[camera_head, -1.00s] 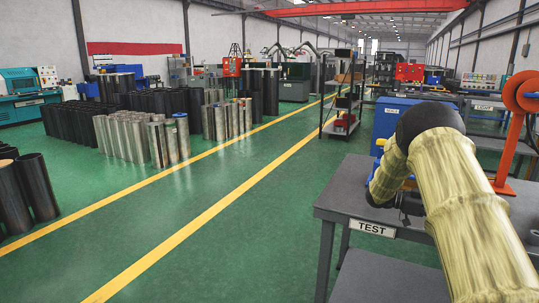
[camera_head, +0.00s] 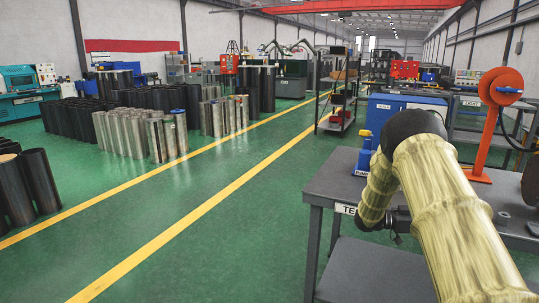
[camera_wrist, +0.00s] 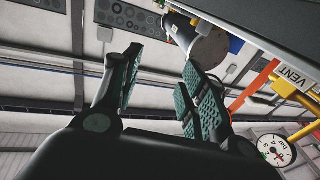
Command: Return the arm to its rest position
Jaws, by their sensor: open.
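My arm, in a yellowish mottled sleeve with a dark elbow, reaches over the right side of the head view above a grey table (camera_head: 318,186) with a partly covered label. In the head view my gripper is mostly hidden behind the arm. In the wrist view my gripper (camera_wrist: 163,85) is open. Its two dark green padded fingers stand apart with nothing between them. A grey cylinder (camera_wrist: 208,48) with a dark end shows beyond the right finger. I cannot tell how far away it is.
A blue device (camera_head: 365,160) and an orange stand with a reel (camera_head: 500,87) are on or by the table. A VENT label (camera_wrist: 290,77) and a gauge (camera_wrist: 275,150) show in the wrist view. Several metal cylinders (camera_head: 157,140) stand at left. The green floor (camera_head: 200,240) between is open.

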